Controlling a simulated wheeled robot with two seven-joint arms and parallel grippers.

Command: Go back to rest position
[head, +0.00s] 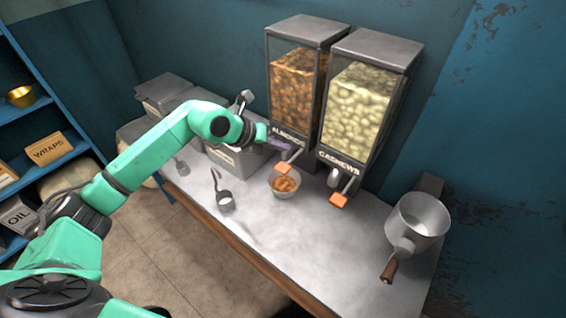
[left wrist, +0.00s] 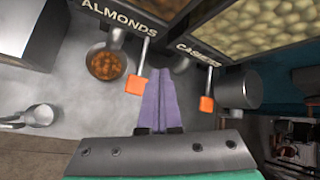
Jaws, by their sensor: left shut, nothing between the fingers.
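My left gripper (head: 281,143) is shut with nothing between its purple fingers, raised in front of the almond dispenser (head: 294,90) near its orange-tipped lever (head: 282,168). In the left wrist view the closed fingers (left wrist: 160,78) point between the two orange levers. A bowl of almonds (head: 285,184) stands on the counter below the almond dispenser and also shows in the left wrist view (left wrist: 106,65). I cannot tell whether the fingers touch the lever. My right gripper is not in view.
The cashew dispenser (head: 358,105) stands right of the almonds. Grey containers stand at the left back. The counter's front middle (head: 310,245) is clear.

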